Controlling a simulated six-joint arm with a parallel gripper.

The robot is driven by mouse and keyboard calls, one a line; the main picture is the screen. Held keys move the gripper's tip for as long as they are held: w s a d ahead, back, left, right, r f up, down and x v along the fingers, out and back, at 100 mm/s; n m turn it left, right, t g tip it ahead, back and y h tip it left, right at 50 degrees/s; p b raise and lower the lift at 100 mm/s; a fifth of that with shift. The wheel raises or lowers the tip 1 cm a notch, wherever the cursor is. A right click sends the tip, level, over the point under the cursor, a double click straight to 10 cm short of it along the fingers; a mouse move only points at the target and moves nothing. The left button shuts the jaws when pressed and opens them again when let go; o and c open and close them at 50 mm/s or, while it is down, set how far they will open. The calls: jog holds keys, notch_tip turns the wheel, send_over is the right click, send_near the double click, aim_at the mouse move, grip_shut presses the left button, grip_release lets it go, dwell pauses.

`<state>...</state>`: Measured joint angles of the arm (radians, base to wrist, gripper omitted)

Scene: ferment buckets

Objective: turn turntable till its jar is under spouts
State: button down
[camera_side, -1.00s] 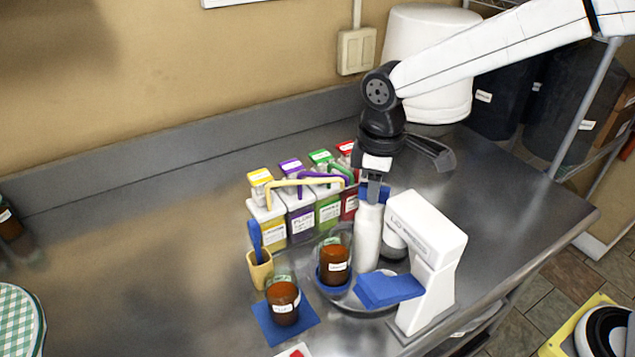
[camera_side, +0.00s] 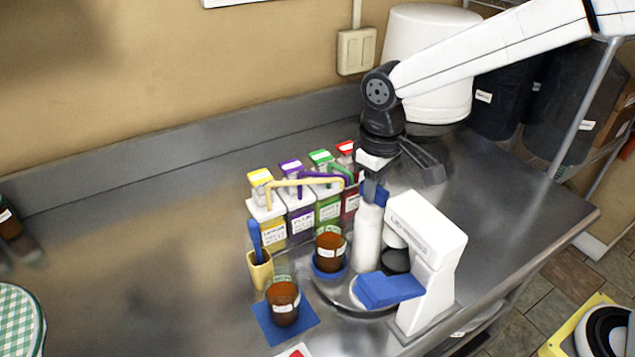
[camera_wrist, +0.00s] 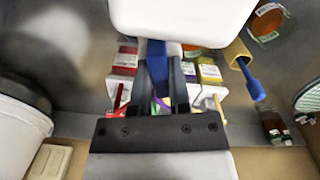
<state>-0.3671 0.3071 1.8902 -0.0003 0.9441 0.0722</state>
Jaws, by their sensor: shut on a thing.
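The turntable (camera_side: 336,294) is a round shiny disc on the steel counter. Its brown jar (camera_side: 330,257) stands upright on a blue pad at the disc's back left, close in front of the buckets. A white post (camera_side: 367,242) with a blue top rises over the disc. My gripper (camera_side: 371,194) is shut on the blue top of this post; the blue piece shows between the fingers in the wrist view (camera_wrist: 157,66). The spouts are bent tubes, among them a yellow spout (camera_side: 300,183), on the row of labelled buckets (camera_side: 300,222). My gripper partly hides the red bucket.
A white lid machine (camera_side: 432,260) with a blue paddle (camera_side: 388,290) stands right of the post. A second brown jar (camera_side: 284,302) is on a blue mat at the front. A wooden cup (camera_side: 259,269) holds a blue tool. The counter's left is mostly clear.

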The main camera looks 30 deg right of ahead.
jog(key=shift+m, duration=6.2)
jog(key=c, duration=0.6)
grip_release()
jog(key=shift+r, duration=0.1)
jog(key=shift+r, duration=3.85)
